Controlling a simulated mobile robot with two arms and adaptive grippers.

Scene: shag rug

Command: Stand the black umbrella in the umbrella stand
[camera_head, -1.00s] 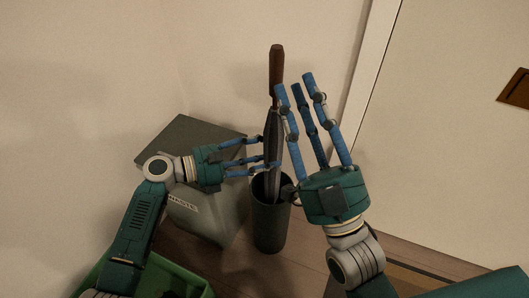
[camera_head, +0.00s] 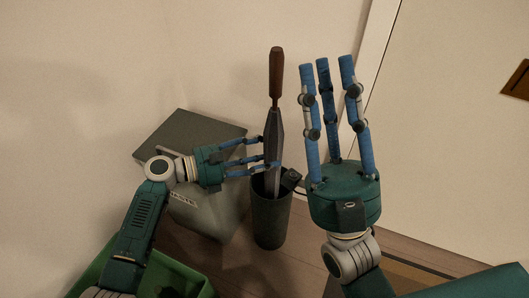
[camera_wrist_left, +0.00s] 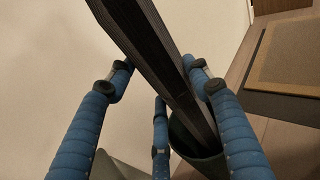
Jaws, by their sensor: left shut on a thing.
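The black umbrella (camera_head: 274,128) stands nearly upright with its brown handle (camera_head: 277,72) up and its lower end inside the dark cylindrical umbrella stand (camera_head: 271,222). My left gripper (camera_head: 268,156) is shut on the umbrella's folded canopy, just above the stand's rim. In the left wrist view the umbrella (camera_wrist_left: 160,60) runs between my blue fingers down into the stand (camera_wrist_left: 205,165). Its tip is hidden inside. My right gripper (camera_head: 329,75) is open and empty, fingers pointing up, to the right of the umbrella and apart from it.
A grey lidded bin (camera_head: 205,210) with a label stands behind and left of the stand. A green container (camera_head: 185,275) is at the lower left. A small dark box (camera_head: 291,179) shows beside the stand's rim. A wall and a white door frame (camera_head: 378,60) are behind; a rug (camera_wrist_left: 290,65) lies right.

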